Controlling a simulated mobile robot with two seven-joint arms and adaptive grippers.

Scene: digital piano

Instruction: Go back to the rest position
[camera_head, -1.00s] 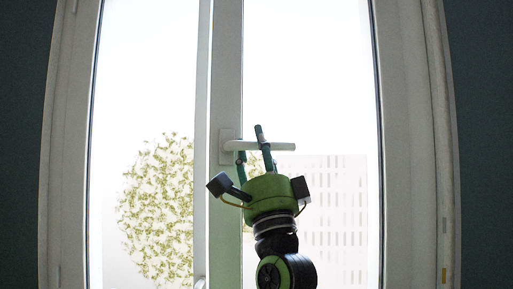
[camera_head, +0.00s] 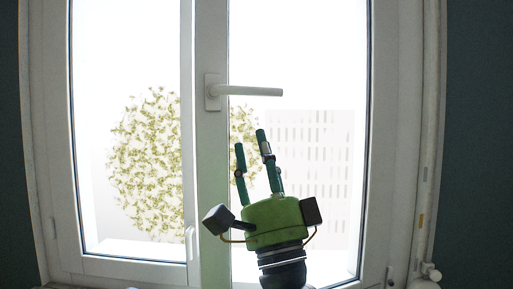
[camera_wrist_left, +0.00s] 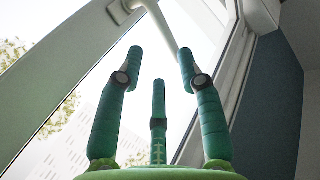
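My left gripper (camera_head: 251,138) has a green body and slim teal fingers. In the head view it stands upright below the white window handle (camera_head: 250,92), with a gap between fingertips and handle in the picture. The handle lies level, pointing right from its plate on the window frame. In the left wrist view the fingers of my left gripper (camera_wrist_left: 160,55) are spread, with nothing held between them. The handle (camera_wrist_left: 163,25) shows beyond the fingertips there. My right gripper is in neither view.
The white window frame (camera_head: 212,150) fills the middle of the head view, and both panes look closed. A dark teal wall (camera_head: 480,150) is at the right. A small white valve and pipe (camera_head: 430,272) stand at the lower right. A tree and a building show outside.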

